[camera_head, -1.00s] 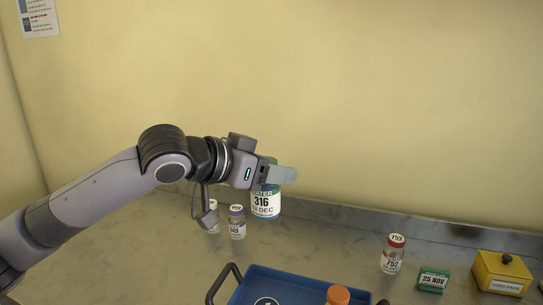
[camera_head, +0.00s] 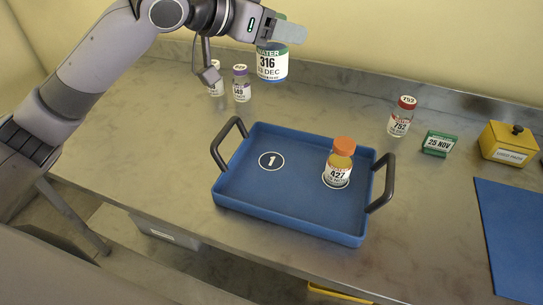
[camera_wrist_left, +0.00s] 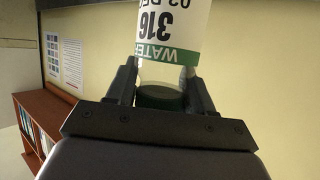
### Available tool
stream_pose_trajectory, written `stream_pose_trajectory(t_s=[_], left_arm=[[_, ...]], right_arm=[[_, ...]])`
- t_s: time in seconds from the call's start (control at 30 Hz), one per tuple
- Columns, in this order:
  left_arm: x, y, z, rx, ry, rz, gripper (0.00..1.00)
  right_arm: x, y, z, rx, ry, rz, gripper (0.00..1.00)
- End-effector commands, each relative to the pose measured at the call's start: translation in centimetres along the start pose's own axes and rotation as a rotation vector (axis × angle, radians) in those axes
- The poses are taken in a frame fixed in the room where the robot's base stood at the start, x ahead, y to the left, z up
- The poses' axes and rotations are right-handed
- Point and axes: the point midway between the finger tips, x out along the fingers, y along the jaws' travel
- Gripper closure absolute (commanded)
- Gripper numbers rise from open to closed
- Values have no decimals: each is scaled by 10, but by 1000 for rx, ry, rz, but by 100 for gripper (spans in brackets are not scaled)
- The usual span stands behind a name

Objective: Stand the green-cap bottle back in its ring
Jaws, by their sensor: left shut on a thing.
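My left gripper (camera_head: 281,32) is shut on the green-cap bottle (camera_head: 271,63), labelled WATER 316, and holds it upright above the far part of the counter. In the left wrist view the bottle (camera_wrist_left: 172,25) shows upside down, with the dark green cap between the fingers (camera_wrist_left: 160,92). A white ring marked 1 (camera_head: 271,161) lies empty on the floor of the blue tray (camera_head: 290,222), nearer than the bottle. My right gripper is not in view.
An orange-cap bottle (camera_head: 338,165) stands at the tray's right. Two small vials, one purple-capped (camera_head: 241,85), stand below the gripper. A red-cap vial (camera_head: 401,118), green block (camera_head: 438,144), yellow box (camera_head: 508,143) and blue mat (camera_head: 515,235) are at right.

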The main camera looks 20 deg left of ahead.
Motion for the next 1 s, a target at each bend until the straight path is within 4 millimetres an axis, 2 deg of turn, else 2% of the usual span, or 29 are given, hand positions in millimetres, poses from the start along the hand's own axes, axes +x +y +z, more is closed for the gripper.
stream_pose_trajectory(t_s=[0.03,0.17,0.27,0.7,0.8,1.0], left_arm=[[4,0,9,0,1,4,82],[5,-1,15,4,0,9,82],[10,-1,28,4,-4,10,82],[53,2,133,3,-5,10,82],[59,2,148,5,-2,10,82],[65,2,160,6,0,9,82]], right_arm=[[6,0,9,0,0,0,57],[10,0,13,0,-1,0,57],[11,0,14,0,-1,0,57],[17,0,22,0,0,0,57],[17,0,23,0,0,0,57],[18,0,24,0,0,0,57]])
